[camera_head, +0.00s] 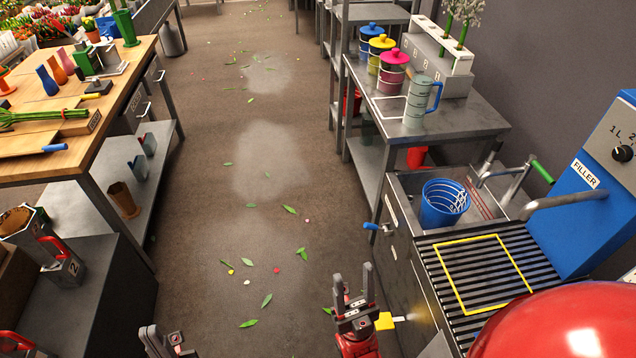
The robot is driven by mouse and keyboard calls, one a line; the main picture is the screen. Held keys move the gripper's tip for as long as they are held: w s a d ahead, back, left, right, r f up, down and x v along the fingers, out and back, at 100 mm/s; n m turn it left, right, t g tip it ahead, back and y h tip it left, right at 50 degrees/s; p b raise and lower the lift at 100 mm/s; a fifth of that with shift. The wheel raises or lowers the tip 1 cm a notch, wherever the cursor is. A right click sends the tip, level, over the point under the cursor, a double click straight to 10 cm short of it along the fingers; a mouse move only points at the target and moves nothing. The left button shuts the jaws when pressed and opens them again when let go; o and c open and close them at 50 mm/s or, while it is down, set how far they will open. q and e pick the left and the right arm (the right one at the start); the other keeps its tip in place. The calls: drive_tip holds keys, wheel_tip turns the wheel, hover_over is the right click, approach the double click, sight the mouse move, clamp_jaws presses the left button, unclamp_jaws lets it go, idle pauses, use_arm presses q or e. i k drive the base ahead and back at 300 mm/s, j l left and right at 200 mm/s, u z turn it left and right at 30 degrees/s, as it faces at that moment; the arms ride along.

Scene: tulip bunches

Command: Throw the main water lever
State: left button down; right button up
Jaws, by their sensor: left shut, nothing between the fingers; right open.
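A short lever with a blue grip (371,226) sticks out to the left from the front of the grey sink cabinet (402,250). Lower on that cabinet, a yellow tab on a metal stem (385,321) sticks out beside a faint glow. No label tells which one is the main water lever. A tap with a green handle (542,172) is at the sink. My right gripper (355,292) is open and empty, just left of the yellow tab and below the blue grip. My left gripper (163,340) is shut and empty at the bottom edge, far from the cabinet.
A blue bucket (441,205) stands in the sink. A blue filler machine (588,200) stands beside a slatted rack with a yellow square outline (484,273). A wooden bench (110,95) is at the left. The aisle floor (225,180) is clear except for leaves and petals.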

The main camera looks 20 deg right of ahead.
sight(372, 227)
drive_tip(key=i+u, duration=0.35)
drive_tip(key=i, duration=0.9)
drive_tip(key=i+z, duration=0.4)
drive_tip(key=i+j+z, duration=0.25)
drive_tip(key=z, duration=0.15)
drive_tip(key=i+z, duration=0.1)
drive_tip(key=z, duration=0.3)
drive_tip(key=j+z, duration=0.15)
drive_tip(key=z, duration=0.3)
drive_tip(key=i+j+z, duration=0.1)
drive_tip(key=z, duration=0.3)
drive_tip(key=j+z, duration=0.15)
drive_tip(key=z, duration=0.25)
drive_tip(key=j+z, duration=0.15)
drive_tip(key=z, duration=0.25)
drive_tip(key=i+j+z, duration=0.1)
drive_tip(key=z, duration=0.65)
